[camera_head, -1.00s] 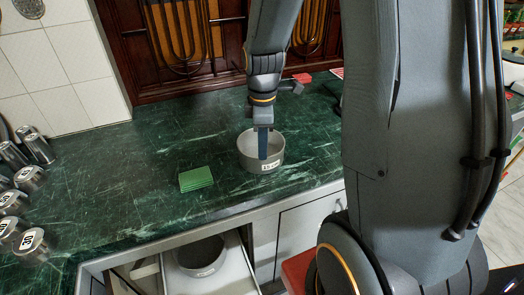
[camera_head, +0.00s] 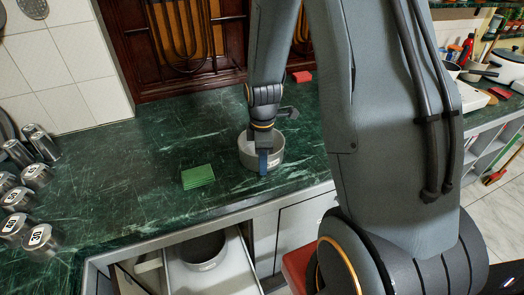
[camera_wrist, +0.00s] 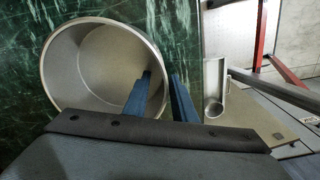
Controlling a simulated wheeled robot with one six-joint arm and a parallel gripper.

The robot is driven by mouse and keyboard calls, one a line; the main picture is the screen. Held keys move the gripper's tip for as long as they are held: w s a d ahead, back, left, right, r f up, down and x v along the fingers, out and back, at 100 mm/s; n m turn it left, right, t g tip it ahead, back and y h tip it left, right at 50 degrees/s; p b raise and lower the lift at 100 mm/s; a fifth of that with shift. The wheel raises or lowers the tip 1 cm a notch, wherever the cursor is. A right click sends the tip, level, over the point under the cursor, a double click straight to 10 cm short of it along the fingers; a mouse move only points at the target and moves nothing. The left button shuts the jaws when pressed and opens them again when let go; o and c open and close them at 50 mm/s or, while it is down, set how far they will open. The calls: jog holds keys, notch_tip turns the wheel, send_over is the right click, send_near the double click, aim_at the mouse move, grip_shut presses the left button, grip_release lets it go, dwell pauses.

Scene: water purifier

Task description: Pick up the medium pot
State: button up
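A round grey metal pot (camera_head: 277,152) stands upright and open-topped on the green marble counter; a pale label on its front is partly hidden. It also shows in the wrist view (camera_wrist: 85,60). My gripper (camera_head: 263,163) points down at the pot's front wall. In the wrist view my gripper's (camera_wrist: 161,88) two blue fingers are spread, one inside the pot and one outside, with the wall between them and a gap visible. A second grey pot (camera_head: 204,257) sits in the open drawer below. I cannot tell from the labels which pot is the medium one.
A green sponge-like block (camera_head: 198,177) lies left of the pot. Several labelled metal canisters (camera_head: 36,175) stand at the far left. The open drawer (camera_head: 238,262) juts out below the counter's front edge. A red block (camera_head: 302,77) lies at the back. Counter around the green block is clear.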

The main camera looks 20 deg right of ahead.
grip_shut()
jog(key=shift+r, duration=0.1)
dwell(0.3)
